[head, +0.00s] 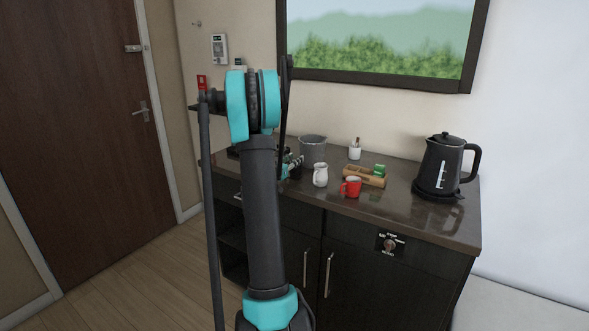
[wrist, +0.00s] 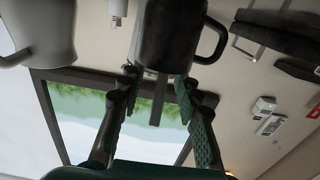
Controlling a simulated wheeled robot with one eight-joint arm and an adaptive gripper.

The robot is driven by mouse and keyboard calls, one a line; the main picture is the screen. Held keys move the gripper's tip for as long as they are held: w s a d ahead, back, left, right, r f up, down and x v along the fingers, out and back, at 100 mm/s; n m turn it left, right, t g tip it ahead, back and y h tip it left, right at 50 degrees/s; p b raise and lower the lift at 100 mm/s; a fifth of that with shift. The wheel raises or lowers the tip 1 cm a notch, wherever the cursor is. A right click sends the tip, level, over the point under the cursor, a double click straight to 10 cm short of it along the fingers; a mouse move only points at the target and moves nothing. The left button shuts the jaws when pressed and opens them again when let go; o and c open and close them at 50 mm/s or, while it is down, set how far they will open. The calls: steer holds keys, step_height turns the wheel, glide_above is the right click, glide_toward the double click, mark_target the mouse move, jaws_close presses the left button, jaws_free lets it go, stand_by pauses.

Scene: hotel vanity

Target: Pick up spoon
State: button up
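My gripper (head: 292,164) is low over the left part of the counter, partly hidden behind my arm in the head view. In the wrist view my gripper (wrist: 158,80) has its two fingers apart, in front of a dark container with a side handle (wrist: 178,38). Narrow grey strips (wrist: 159,100) show between the fingers; I cannot tell whether they belong to a spoon. No spoon is clearly visible in the head view, where my arm hides part of the counter. A white jug (head: 320,176) stands just right of my gripper.
A grey pot (head: 313,149) stands behind the jug. A red mug (head: 351,187), a wooden tray (head: 373,181) and a white cup of sticks (head: 355,152) are further right. A black kettle (head: 441,165) stands at the right end. The counter's front right (head: 425,221) is clear.

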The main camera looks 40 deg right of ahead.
steer(key=shift+x, duration=1.05)
steer(key=shift+c, duration=0.5)
jaws_close()
